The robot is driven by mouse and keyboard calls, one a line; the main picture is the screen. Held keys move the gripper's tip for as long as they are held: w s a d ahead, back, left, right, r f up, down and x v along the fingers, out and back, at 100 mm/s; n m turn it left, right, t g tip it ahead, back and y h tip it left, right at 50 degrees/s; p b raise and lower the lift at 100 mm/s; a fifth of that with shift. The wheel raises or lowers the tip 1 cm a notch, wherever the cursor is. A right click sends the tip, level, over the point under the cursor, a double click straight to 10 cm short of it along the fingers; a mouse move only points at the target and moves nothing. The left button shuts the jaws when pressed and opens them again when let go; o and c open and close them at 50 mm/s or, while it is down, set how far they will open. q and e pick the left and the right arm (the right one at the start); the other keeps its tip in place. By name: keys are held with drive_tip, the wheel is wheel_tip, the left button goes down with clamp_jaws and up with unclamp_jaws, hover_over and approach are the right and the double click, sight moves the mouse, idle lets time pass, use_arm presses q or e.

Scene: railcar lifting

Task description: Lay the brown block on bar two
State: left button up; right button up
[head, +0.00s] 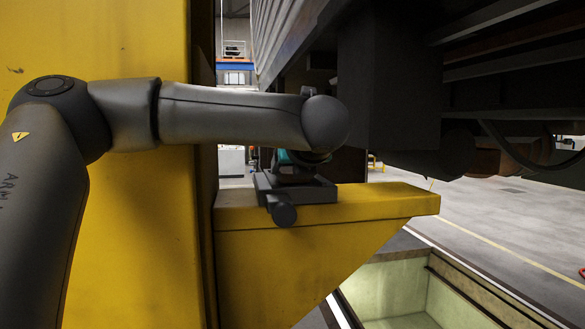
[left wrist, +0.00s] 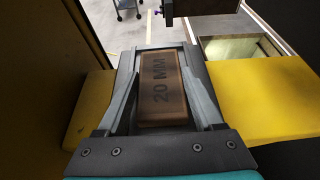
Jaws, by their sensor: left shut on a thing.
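The brown block (left wrist: 160,88), marked "20 MM", lies flat between the fingers of my left gripper (left wrist: 160,62) in the left wrist view. The gripper is shut on it. In the head view my left gripper (head: 292,190) is low over the top of a yellow bar (head: 390,203), close to the yellow column. The forearm hides part of the gripper, and the block cannot be made out there. The yellow bar also shows on the right in the left wrist view (left wrist: 255,102). I cannot tell whether the block touches it, nor see a number on it. My right gripper is out of view.
A yellow column (head: 150,220) stands behind my left arm. The dark railcar underside (head: 390,80) hangs above and to the right of the bar. An open pit (head: 400,285) lies below. Open floor (head: 510,215) stretches to the right.

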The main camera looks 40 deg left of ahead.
use_arm(q)
drive_tip(key=o, duration=1.4)
drive_tip(key=shift+r+p, duration=0.1)
drive_tip(key=shift+p, duration=0.2)
drive_tip(key=b+v, duration=0.2)
drive_tip(key=v, duration=1)
